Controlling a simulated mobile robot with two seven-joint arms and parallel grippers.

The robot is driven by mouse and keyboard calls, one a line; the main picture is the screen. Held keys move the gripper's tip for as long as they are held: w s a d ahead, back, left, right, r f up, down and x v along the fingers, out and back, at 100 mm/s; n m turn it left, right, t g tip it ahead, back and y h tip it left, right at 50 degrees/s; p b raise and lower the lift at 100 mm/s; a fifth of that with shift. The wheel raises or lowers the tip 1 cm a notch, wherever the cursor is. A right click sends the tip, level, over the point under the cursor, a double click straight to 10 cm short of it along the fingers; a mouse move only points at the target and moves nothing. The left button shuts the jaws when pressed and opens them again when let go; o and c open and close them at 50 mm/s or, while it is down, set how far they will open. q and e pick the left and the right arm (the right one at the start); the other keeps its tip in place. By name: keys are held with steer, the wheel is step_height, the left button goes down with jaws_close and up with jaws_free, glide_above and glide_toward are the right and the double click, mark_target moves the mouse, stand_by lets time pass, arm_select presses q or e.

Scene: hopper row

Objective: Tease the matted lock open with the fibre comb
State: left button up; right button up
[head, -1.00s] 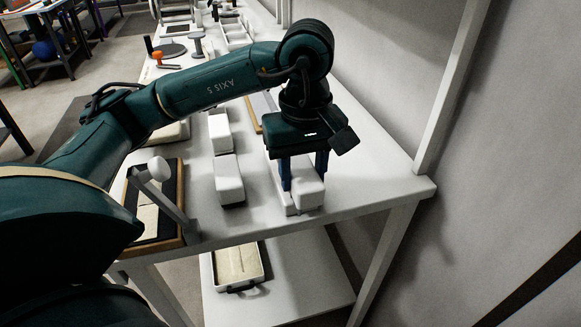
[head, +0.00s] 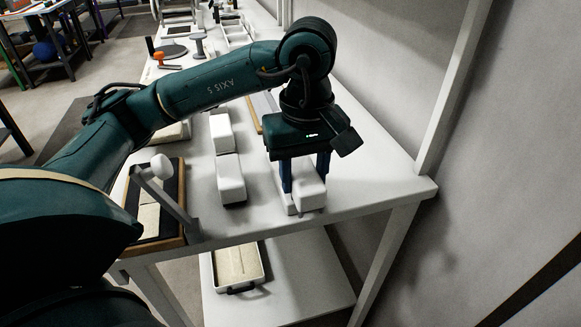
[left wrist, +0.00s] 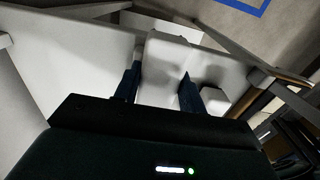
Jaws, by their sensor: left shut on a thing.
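My left gripper (head: 305,182) points down near the bench's front right corner, shut on a white block (head: 312,198). In the left wrist view the white block (left wrist: 162,70) sits between the two dark blue fingers. Whether it is the fibre comb's handle I cannot tell; no comb teeth show. The block is low, at or close to the bench top. A wood-edged board (head: 174,240) with a dark face stands at the bench's left front. Pale cream pieces (head: 148,222), possibly the matted lock, lie on it. My right gripper is not in view.
A post with a white round knob (head: 161,167) rises over the board. Several white blocks stand in a row, one nearest the front (head: 230,181). A white tray (head: 262,264) with cream content is on the lower shelf. A wall bounds the right side. The bench front between is clear.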

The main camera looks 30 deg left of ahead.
mark_target(301, 160)
arm_select(q)
steer(key=shift+s+d+f+b, duration=0.15)
steer(key=shift+s+f+b, duration=0.15)
steer(key=shift+f+b, duration=0.1)
stand_by(1.2)
steer(key=shift+s+b, duration=0.1)
steer(key=shift+b, duration=0.5)
stand_by(1.1)
steer(key=shift+w+a+b, duration=0.3)
steer(key=shift+w+a, duration=0.35)
steer(key=shift+w, duration=0.2)
steer(key=shift+w+a+r, duration=0.1)
steer(key=shift+w+a, duration=0.3)
steer(key=shift+w, duration=0.2)
steer(key=shift+w+a, duration=0.4)
steer(key=shift+w, duration=0.15)
steer(key=shift+w+r, duration=0.1)
steer(key=shift+r, duration=0.3)
steer(key=shift+w+a, duration=1.3)
steer(key=shift+a, duration=0.05)
steer(key=shift+w+a, duration=0.25)
